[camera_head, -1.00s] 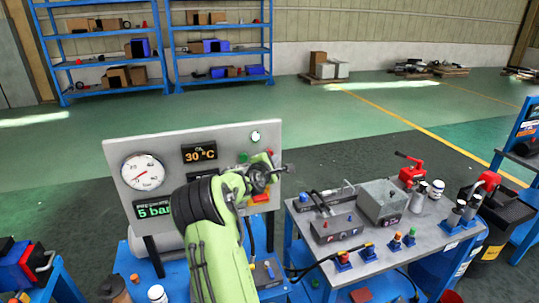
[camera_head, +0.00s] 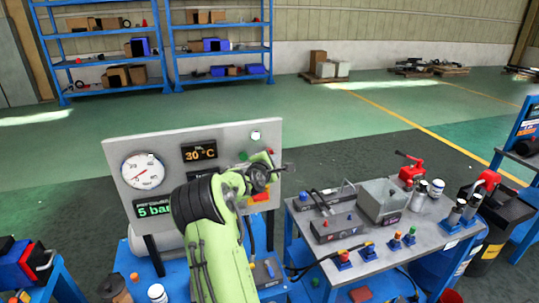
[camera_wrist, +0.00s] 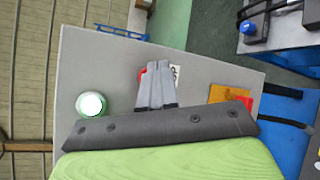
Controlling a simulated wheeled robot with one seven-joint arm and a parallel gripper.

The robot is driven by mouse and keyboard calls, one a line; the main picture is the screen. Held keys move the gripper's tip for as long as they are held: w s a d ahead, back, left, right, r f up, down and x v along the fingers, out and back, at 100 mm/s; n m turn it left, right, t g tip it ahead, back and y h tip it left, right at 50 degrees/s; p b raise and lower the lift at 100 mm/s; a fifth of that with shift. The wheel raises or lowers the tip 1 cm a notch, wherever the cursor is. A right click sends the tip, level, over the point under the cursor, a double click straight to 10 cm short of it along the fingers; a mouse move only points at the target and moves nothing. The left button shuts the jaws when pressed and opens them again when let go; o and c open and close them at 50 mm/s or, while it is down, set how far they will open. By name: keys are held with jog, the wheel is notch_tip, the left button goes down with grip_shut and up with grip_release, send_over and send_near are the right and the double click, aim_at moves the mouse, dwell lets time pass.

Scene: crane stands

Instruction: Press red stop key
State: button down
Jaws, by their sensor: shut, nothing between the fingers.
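The grey upright panel (camera_head: 170,143) stands in front of me, and it fills the middle of the wrist view (camera_wrist: 90,70). A red key (camera_head: 270,152) shows at its right side, just above my gripper (camera_head: 282,168). In the wrist view, the red key (camera_wrist: 142,75) peeks out at the left of my fingertips (camera_wrist: 158,66), beside a white label (camera_wrist: 177,72). The fingers are together with nothing between them, and they hide most of the key. I cannot tell whether they touch it. A green key (camera_head: 243,156) is left of my gripper.
A round lamp (camera_wrist: 90,104) and a yellow plate with a red part (camera_wrist: 230,95) flank the fingers. The panel also carries a gauge (camera_head: 143,171) and displays (camera_head: 199,151). A bench with tools (camera_head: 340,225) stands to the right.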

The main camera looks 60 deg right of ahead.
jog(key=shift+w+d, duration=0.1)
jog(key=shift+w, duration=0.05)
dwell(0.7)
jog(key=shift+w+d, duration=0.2)
jog(key=shift+w+d+p, duration=0.35)
jog(key=shift+p, duration=0.05)
dwell(0.7)
dwell(0.4)
jog(key=shift+s+a+b, duration=0.55)
jog(key=shift+s+a, duration=0.1)
jog(key=shift+a, duration=0.05)
jog(key=s+a+b, duration=0.2)
jog(key=s+a, duration=0.1)
jog(key=shift+s+a, duration=0.25)
jog(key=shift+s, duration=0.05)
